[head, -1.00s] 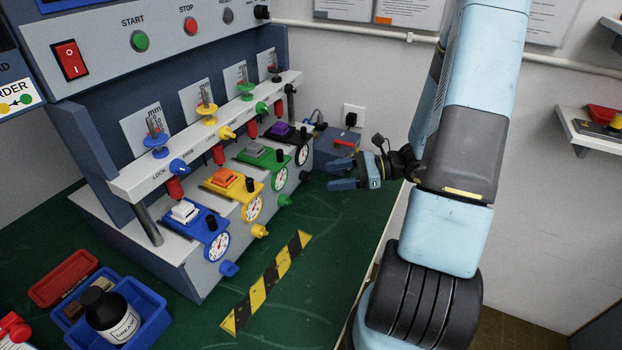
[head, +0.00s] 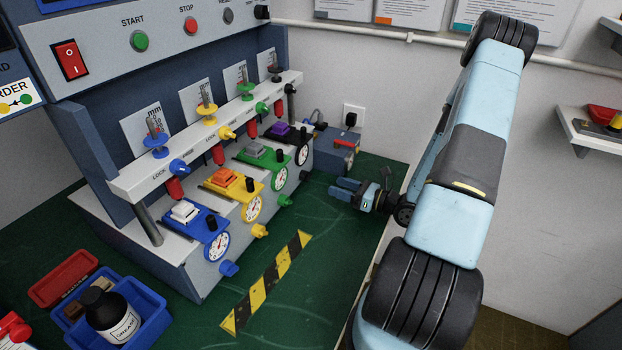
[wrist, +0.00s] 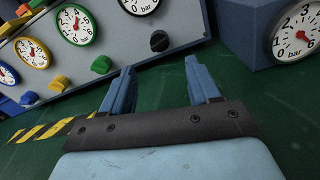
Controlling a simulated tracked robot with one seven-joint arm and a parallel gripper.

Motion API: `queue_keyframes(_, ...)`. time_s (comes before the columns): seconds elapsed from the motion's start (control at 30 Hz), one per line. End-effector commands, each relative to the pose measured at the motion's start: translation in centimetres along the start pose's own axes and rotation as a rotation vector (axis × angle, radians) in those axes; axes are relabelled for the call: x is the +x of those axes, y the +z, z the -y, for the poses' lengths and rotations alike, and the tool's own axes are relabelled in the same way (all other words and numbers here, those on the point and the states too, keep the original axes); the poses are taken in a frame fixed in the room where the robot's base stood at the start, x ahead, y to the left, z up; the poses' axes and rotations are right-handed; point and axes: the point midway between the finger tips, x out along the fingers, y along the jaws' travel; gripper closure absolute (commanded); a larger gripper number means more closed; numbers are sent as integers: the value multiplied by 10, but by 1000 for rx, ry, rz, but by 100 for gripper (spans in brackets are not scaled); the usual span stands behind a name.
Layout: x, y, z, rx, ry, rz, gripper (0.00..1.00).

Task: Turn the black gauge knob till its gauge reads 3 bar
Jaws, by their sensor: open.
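The black gauge knob (head: 305,175) sits low on the front face of the press bench, at its far end. In the wrist view the knob (wrist: 159,41) is just ahead of the fingertips. Its black-rimmed gauge (head: 302,154) is above it; in the wrist view this gauge (wrist: 139,4) is cut by the top edge, so I cannot read its needle. My gripper (head: 339,189) is open and empty, to the right of the knob in the head view and apart from it. In the wrist view the gap between my fingers (wrist: 160,68) faces the knob.
Green (head: 285,200), yellow (head: 260,231) and blue (head: 229,268) knobs line the same face. A blue box (head: 337,150) with its own gauge (wrist: 296,30) stands close on the right of the wrist view. The green table (head: 330,240) is clear below my gripper.

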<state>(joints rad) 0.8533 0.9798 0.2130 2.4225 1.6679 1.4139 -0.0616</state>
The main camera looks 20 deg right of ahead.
Motion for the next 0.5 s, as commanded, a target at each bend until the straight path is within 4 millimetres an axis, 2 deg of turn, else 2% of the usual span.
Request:
queue_keyframes(0.3,57,0,-1,-1,4,0,39)
queue_keyframes(0.5,85,0,-1,-1,4,0,39)
